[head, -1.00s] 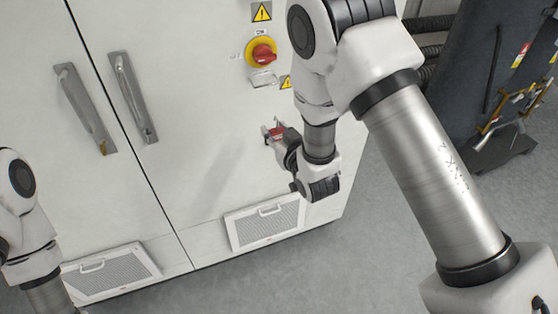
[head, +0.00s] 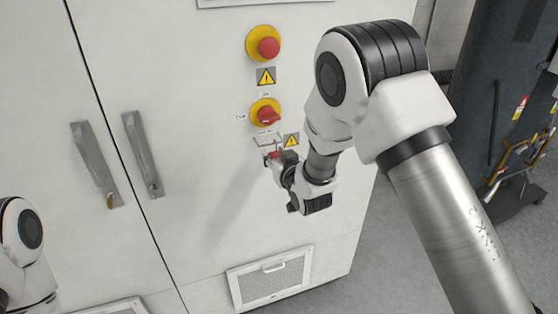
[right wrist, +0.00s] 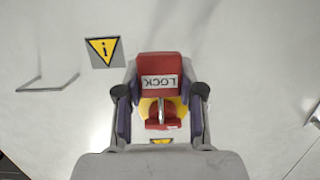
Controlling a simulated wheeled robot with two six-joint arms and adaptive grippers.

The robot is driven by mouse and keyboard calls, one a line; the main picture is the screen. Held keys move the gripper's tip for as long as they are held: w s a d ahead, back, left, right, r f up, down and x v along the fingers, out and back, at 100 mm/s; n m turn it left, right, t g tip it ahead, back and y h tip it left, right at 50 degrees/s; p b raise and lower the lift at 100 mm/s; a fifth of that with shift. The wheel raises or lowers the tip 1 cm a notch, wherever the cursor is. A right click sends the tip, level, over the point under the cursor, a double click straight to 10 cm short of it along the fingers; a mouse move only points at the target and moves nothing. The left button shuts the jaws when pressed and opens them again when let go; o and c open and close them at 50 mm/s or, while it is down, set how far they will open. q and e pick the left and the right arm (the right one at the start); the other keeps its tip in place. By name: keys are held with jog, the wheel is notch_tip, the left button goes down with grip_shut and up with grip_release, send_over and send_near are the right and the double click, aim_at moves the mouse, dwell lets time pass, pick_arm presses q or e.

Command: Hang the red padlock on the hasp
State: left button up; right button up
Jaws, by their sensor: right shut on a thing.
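The red padlock (head: 274,155) is in my right gripper (head: 277,160), held in front of the white cabinet just below the yellow and red rotary switch (head: 266,113). In the right wrist view the padlock (right wrist: 158,68) shows its upside-down LOCK label, with the gripper's fingers (right wrist: 160,100) on either side. A silvery bar, perhaps the shackle, shows in front of the red switch knob (right wrist: 160,122). A small grey outlined part (head: 264,141) below the switch may be the hasp. The padlock partly overlaps this area, and contact is unclear. My left gripper is out of view.
A red emergency button (head: 267,47) and a warning label (head: 265,77) are above the switch. Another warning label (head: 291,140) sits beside my right gripper. Two door handles (head: 143,155) stick out to the left. A vent (head: 270,282) is low on the cabinet.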

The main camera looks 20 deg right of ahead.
jog(key=x, duration=0.2)
jog(key=shift+w+r, duration=0.25)
jog(key=shift+w, duration=0.05)
jog(key=shift+w+f+b, duration=0.2)
jog(key=shift+f+b, duration=0.45)
jog(key=shift+f, duration=0.25)
jog(key=o, duration=1.3)
jog(key=shift+c, duration=0.2)
jog(key=shift+s, duration=0.15)
